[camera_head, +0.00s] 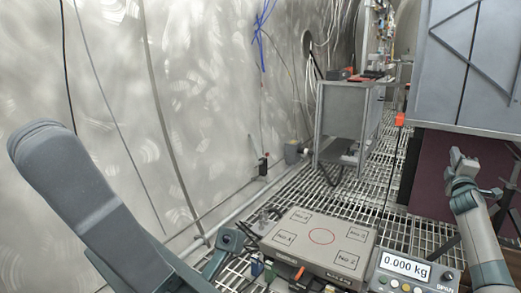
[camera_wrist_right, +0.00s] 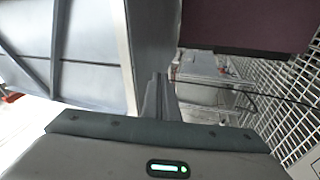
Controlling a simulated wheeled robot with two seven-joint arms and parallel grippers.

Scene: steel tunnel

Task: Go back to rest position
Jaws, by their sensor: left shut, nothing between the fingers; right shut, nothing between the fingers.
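My left arm comes in from the left, with a large grey link in front. My left gripper (camera_head: 262,218) is small and partly unclear just behind the scale plate's left corner; it holds nothing that I can see. My right gripper (camera_head: 460,160) is raised at the right, in front of the dark red panel. In the right wrist view its fingers (camera_wrist_right: 160,97) are together and empty.
A weighing plate (camera_head: 312,228) with a red circle is bare, and its display (camera_head: 405,268) reads 0.000 kg. A steel cabinet (camera_head: 345,110) stands behind on the grated floor (camera_head: 385,165). A large grey box (camera_head: 470,75) is close beyond my right gripper.

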